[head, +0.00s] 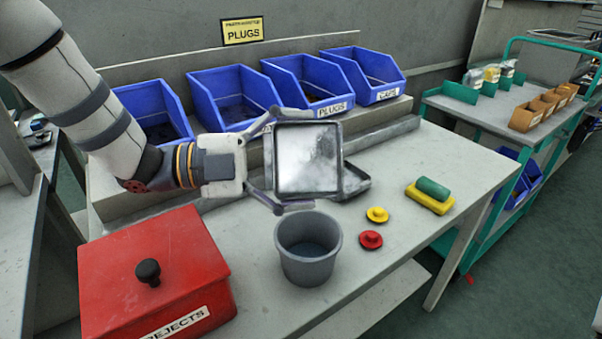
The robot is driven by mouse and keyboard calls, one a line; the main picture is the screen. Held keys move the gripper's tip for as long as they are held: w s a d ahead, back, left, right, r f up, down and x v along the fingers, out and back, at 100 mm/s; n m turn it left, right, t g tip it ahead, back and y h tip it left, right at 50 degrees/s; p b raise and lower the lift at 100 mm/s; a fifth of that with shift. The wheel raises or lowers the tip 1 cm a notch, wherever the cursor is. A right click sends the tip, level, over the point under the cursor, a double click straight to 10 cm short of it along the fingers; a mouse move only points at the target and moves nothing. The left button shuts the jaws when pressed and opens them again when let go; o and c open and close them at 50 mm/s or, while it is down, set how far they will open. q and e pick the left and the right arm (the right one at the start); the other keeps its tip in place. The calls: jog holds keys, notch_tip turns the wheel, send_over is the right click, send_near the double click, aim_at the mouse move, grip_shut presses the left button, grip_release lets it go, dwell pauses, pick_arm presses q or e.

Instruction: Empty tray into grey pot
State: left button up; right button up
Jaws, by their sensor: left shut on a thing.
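The tray (308,160) is a square with a dark rim and a shiny grey face. It is tipped steeply, its face turned toward me, above and behind the grey pot (308,265). My left gripper (277,160) reaches in from the left and is shut on the tray's left side. The grey pot stands upright on the table, and no parts show inside it. A yellow plug (377,215) and a red plug (370,239) lie on the table right of the pot. No loose parts show on the tray's face. My right gripper is out of view.
A red rejects box (150,275) with a black knob stands at the front left. Several blue bins (235,95) line the back. A dark flat holder (356,180) lies behind the tray.

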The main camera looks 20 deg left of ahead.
pick_arm(q)
jog(key=shift+r, duration=1.2)
notch_tip(320, 180, up, 6)
jog(key=n+g, duration=0.1)
jog(key=n, duration=1.1)
jog(key=shift+f, duration=0.1)
